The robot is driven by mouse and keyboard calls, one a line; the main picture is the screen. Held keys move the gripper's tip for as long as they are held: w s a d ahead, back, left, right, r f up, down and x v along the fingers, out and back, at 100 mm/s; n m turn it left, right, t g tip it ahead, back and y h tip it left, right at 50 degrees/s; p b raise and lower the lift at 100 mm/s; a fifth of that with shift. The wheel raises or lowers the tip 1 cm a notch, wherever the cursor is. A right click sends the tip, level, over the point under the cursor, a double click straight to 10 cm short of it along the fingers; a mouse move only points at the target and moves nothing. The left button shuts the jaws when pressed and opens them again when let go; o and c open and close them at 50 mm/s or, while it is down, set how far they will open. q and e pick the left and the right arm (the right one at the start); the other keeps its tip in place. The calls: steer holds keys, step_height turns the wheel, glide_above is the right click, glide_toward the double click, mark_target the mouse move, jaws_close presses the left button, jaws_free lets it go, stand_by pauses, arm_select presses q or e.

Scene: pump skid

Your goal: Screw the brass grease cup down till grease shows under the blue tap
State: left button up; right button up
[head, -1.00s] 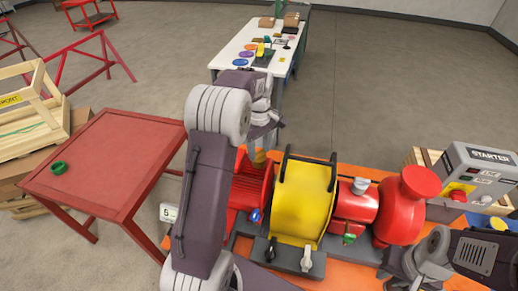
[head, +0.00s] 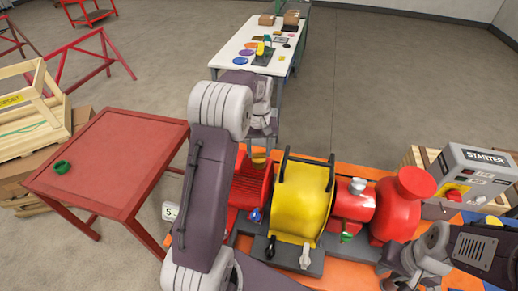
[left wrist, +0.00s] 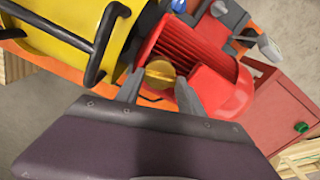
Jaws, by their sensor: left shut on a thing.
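The brass grease cup (left wrist: 160,74) sits on the red finned housing in the left wrist view. My left gripper (left wrist: 158,90) has a finger on each side of the cup and is shut on it. In the head view the cup (head: 259,157) shows just under my left gripper (head: 259,150), partly hidden. The blue tap (head: 255,215) is on the near side of the red housing; it also shows at the top of the left wrist view (left wrist: 178,5). No grease can be made out under it. My right gripper (head: 392,272) is low at the right, its fingers unclear.
A yellow guard (head: 302,200) with black handles stands right beside the red housing (head: 247,185). The red pump (head: 402,200) and grey starter box (head: 478,175) are further right.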

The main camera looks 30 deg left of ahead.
mark_target(259, 153)
arm_select(q)
steer(key=shift+r+m, duration=0.1)
steer(key=shift+m, duration=0.5)
steer(key=o, duration=1.4)
steer(key=shift+c, duration=0.2)
step_height(259, 153, up, 9)
steer(key=b, duration=0.1)
steer(key=shift+b, duration=0.3)
